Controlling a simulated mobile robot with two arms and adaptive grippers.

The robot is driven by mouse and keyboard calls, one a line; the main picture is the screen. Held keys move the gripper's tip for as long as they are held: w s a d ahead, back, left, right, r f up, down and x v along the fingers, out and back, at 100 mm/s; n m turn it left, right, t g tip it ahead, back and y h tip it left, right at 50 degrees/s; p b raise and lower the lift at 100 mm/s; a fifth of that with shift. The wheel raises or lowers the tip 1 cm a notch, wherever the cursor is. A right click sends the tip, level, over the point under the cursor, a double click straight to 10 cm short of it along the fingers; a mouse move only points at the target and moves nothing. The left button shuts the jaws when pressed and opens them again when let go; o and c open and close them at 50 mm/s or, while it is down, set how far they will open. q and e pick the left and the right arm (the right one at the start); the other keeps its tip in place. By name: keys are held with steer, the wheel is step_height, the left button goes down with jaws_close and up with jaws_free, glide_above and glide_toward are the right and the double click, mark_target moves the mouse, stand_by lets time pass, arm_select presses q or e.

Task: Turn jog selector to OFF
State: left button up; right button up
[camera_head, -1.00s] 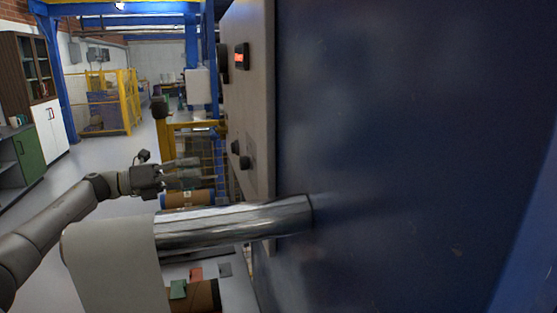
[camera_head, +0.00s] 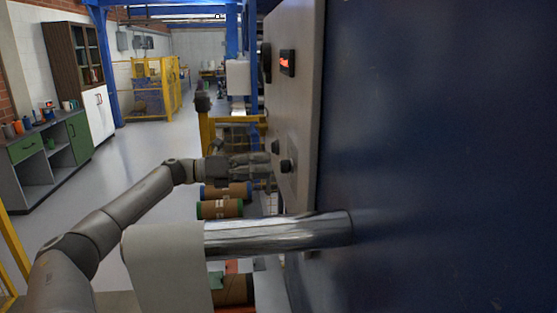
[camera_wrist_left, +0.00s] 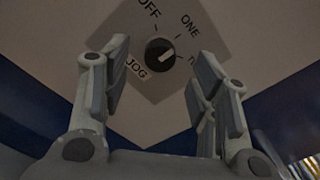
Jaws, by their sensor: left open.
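The jog selector (camera_wrist_left: 159,51) is a round black knob on a grey diamond-shaped plate (camera_wrist_left: 178,84) in the left wrist view. Around it stand the labels OFF, ONE, a partly hidden one beginning with T, and JOG. A pale mark slants across the knob's lower right; its exact setting is hard to read. My left gripper (camera_wrist_left: 160,92) is open, with a finger on either side of the plate and the knob between and beyond the tips. In the head view my left gripper (camera_head: 262,166) reaches the panel beside two dark knobs (camera_head: 287,166) (camera_head: 275,147). My right gripper is not in view.
The grey control panel (camera_head: 295,105) carries a red-lit display (camera_head: 287,62) above the knobs. A shiny metal roller (camera_head: 285,234) with pale film (camera_head: 165,265) sticks out below my left arm. Brown rolls (camera_head: 220,208) lie under the gripper. Open floor lies at left.

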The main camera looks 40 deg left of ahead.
mark_target(280, 165)
arm_select(q)
steer(key=p+x, duration=0.1)
steer(key=x, duration=0.2)
steer(key=shift+w+d+r+p, duration=0.2)
steer(key=shift+p, duration=0.1)
steer(key=shift+w+d+f, duration=0.2)
steer(key=shift+w+d, duration=0.15)
steer(key=shift+w, duration=0.15)
steer(key=c, duration=1)
